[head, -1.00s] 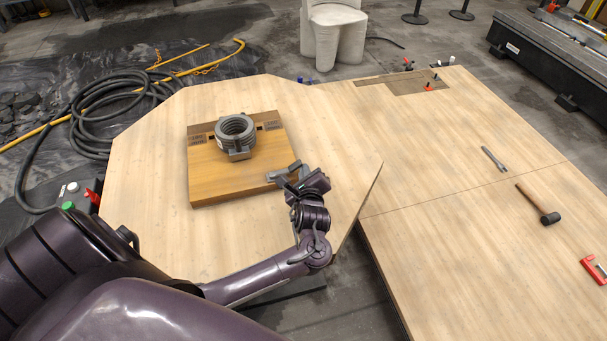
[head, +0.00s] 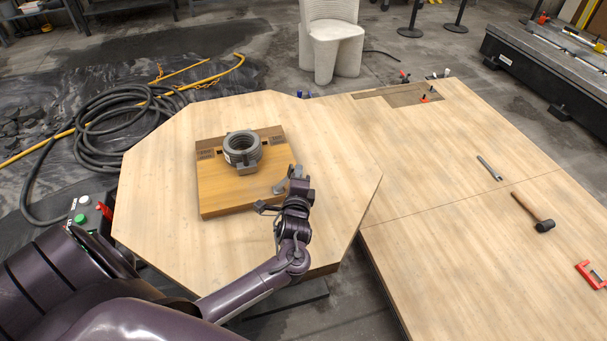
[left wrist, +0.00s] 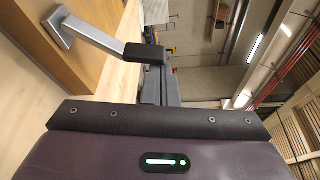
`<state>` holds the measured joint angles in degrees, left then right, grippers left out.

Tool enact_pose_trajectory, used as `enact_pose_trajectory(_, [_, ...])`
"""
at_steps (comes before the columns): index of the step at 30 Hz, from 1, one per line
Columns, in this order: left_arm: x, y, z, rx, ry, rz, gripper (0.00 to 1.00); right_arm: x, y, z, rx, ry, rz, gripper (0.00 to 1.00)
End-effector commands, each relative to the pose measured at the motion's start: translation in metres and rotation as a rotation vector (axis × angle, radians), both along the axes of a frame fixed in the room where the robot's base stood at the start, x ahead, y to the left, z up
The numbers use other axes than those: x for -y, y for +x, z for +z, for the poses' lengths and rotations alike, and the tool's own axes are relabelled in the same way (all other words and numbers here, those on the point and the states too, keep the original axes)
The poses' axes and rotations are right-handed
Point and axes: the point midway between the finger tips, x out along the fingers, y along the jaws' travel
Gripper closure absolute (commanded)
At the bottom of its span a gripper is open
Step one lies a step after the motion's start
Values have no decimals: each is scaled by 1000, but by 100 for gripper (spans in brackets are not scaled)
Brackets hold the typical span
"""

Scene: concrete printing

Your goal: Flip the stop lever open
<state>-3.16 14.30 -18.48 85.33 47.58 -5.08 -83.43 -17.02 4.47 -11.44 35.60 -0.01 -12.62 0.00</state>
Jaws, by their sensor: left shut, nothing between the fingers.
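The stop lever (head: 281,186) is a grey metal arm at the right edge of the wooden board (head: 225,187). In the left wrist view the lever (left wrist: 95,37) rises from a square base and bends to a black grip. My left gripper (head: 297,176) is shut and empty, close beside the lever's grip end. In the left wrist view my dark fingers (left wrist: 152,86) lie just by the black grip; I cannot tell whether they touch it. The gripper partly hides the grip in the head view. My right gripper is not in view.
A wrench (head: 489,168), a mallet (head: 533,212) and a red clamp (head: 590,274) lie farther right. A control box (head: 88,216) stands at the left.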

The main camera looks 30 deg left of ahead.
Motion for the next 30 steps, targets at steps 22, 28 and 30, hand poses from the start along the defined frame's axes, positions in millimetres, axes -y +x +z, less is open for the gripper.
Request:
enact_pose_trajectory(22, [-37, -45, 14, 526, -451, 2, 100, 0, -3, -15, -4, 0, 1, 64])
enact_pose_trajectory(28, [-45, -53, 14, 634, -543, 2, 100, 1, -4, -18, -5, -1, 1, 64])
enact_pose_trajectory(30, [-47, -56, 14, 648, -555, 0, 100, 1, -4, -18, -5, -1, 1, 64])
